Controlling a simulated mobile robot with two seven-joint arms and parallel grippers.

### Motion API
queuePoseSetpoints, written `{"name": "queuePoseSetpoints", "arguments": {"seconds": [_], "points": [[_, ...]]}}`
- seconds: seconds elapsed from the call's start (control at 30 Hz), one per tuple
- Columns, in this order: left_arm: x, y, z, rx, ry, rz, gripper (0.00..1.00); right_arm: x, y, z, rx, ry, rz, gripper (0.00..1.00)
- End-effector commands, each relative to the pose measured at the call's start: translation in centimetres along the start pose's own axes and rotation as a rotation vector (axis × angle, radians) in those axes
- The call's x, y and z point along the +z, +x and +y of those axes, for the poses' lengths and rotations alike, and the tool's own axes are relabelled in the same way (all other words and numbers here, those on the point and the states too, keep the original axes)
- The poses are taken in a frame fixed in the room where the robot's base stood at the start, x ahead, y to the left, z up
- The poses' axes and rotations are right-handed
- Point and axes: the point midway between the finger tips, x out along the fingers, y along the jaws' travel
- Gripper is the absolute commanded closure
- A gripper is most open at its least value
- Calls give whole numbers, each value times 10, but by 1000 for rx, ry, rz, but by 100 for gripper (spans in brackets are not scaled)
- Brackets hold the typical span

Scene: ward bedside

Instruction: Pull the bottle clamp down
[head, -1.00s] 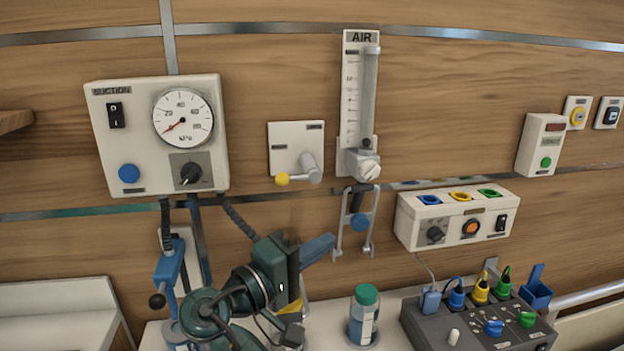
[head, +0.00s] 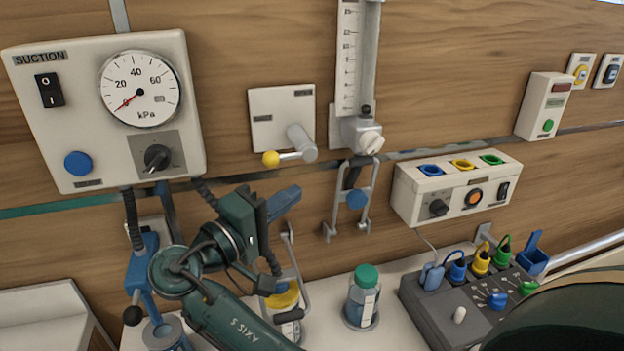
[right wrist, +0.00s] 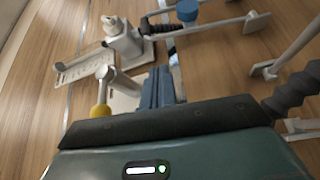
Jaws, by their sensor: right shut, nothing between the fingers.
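My right gripper (head: 285,204) reaches in from below in the head view. Its blue fingers are shut and empty, in front of the wall. The fingers also show in the right wrist view (right wrist: 160,86). Below the gripper is a yellow-lidded jar (head: 284,297) with a metal bail (head: 304,284), partly hidden by my arm. At left is a blue clamp-like bracket with a black ball (head: 132,315). I cannot tell which is the bottle clamp. No left gripper shows.
Above are a suction panel (head: 100,105), a yellow-tipped lever (head: 271,159) and an air flowmeter (head: 347,70). A green-capped bottle (head: 362,298) stands right of the yellow-lidded jar. A grey connector box (head: 430,310) lies farther right. Hoses hang below the panel.

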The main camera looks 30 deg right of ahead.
Motion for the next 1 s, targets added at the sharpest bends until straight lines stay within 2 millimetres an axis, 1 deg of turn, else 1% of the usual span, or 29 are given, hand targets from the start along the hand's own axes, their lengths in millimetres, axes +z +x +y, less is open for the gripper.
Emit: {"name": "queuePoseSetpoints", "arguments": {"seconds": [0.2,0.4,0.5,0.6,0.7,1.0], "points": [[-5,-7,-2,-7,0,-14,64,0,35,4,4,-2,-4,100],[0,-10,-3,-12,-1,-43,64,0,71,3,3,-3,-3,100],[1,-11,-3,-13,2,-49,64,0,84,2,2,-3,-3,100],[2,-10,-4,-13,4,-53,64,1,92,1,2,-3,-2,100],[-1,-9,-5,-14,6,-48,64,0,95,0,1,-2,-1,100],[-3,-8,-5,-14,8,-42,64,0,96,0,0,-2,-1,100]]}}
